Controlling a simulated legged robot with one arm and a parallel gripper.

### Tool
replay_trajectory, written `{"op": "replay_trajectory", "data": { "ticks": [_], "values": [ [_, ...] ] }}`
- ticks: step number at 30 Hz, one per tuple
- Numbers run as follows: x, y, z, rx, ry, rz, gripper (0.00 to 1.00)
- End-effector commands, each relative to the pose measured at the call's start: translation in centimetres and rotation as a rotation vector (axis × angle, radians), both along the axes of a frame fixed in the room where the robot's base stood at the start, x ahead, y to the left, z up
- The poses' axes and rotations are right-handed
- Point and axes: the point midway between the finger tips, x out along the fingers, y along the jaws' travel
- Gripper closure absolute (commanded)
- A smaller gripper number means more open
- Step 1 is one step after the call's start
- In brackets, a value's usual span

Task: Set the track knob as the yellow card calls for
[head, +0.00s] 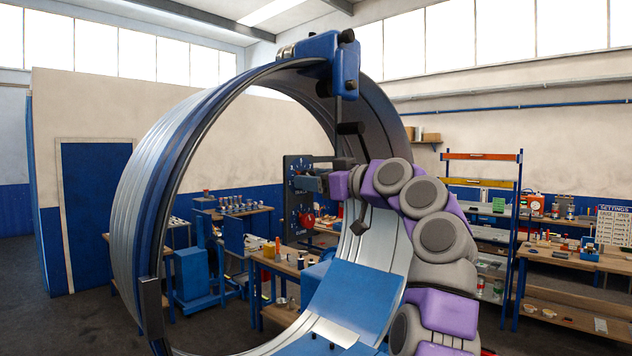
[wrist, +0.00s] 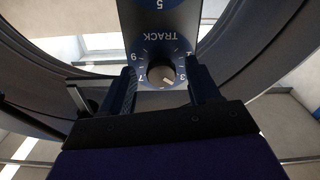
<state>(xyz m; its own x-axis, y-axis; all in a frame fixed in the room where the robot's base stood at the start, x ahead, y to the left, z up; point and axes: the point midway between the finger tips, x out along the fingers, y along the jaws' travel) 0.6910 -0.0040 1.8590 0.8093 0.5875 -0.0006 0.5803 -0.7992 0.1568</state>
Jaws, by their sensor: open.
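The track knob (wrist: 158,76) is a round dark knob on a blue dial lettered TRACK, upside down in the wrist view. Its pale mark points to the lower right, near the 3. My gripper (wrist: 162,70) is open, with one finger on each side of the knob; I cannot tell whether they touch it. In the head view my gripper (head: 308,183) is at the dark control panel (head: 290,168), seen through the big ring, and my arm hides part of it. I cannot make out a yellow card.
Workbenches stand behind; floor at left is clear.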

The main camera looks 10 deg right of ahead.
Motion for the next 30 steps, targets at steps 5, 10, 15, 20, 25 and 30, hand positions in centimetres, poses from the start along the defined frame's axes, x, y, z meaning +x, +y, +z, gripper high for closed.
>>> {"op": "replay_trajectory", "data": {
  "ticks": [5,10,15,20,25,30],
  "values": [
    [-0.6,-0.4,0.0,0.0,-0.002,-0.001,0.39],
    [-2.9,-2.1,-0.2,0.001,-0.003,-0.002,0.39],
    [-5.9,-4.4,-0.3,0.001,-0.002,-0.002,0.39],
    [-8.9,-6.5,-0.1,0.002,-0.005,-0.001,0.39],
    [-11.4,-8.5,-0.2,0.001,0.0,-0.002,0.39],
    [-13.2,-9.8,-0.1,0.001,-0.001,-0.001,0.39]
  ]
}}
